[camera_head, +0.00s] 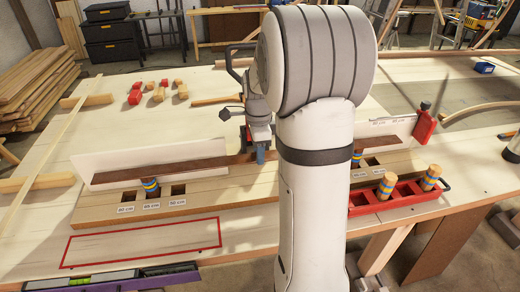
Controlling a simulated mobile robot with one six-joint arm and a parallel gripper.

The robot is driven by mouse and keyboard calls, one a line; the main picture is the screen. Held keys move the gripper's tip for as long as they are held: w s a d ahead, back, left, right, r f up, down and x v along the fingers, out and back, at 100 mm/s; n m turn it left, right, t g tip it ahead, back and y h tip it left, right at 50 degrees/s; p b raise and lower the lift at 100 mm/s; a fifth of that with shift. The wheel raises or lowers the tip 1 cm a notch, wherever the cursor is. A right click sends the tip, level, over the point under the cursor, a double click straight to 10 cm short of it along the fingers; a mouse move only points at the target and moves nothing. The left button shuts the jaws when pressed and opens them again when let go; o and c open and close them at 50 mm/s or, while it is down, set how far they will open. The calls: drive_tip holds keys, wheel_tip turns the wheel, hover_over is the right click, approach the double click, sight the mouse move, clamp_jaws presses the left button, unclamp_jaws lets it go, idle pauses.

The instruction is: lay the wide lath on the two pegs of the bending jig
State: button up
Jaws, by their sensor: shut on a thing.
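The wide lath is a dark brown strip (170,169) running across the left part of the bending jig. My gripper (260,156) is shut on the lath, beside my arm. The bending jig is a long wooden base (235,188) with square holes, number labels and a white back board. A blue-and-yellow banded peg (151,187) stands in the left part, under the lath; I cannot tell whether they touch. A second peg (357,158) stands in the right part, just right of my arm.
A red tray (408,196) with two banded pegs stands at the front right. A red bottle-like object (423,127) is behind it. A red-outlined rectangle (145,243) on the table is empty. Small red and wooden blocks (158,94) lie at the back left. A level lies in front.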

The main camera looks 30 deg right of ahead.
drive_tip(key=shift+f, duration=0.2)
drive_tip(key=o, duration=1.3)
drive_tip(key=shift+r, duration=0.15)
drive_tip(key=shift+r+p, duration=2.1)
drive_tip(key=shift+r, duration=0.8)
wheel_tip(320, 180, up, 7)
drive_tip(key=p, duration=0.5)
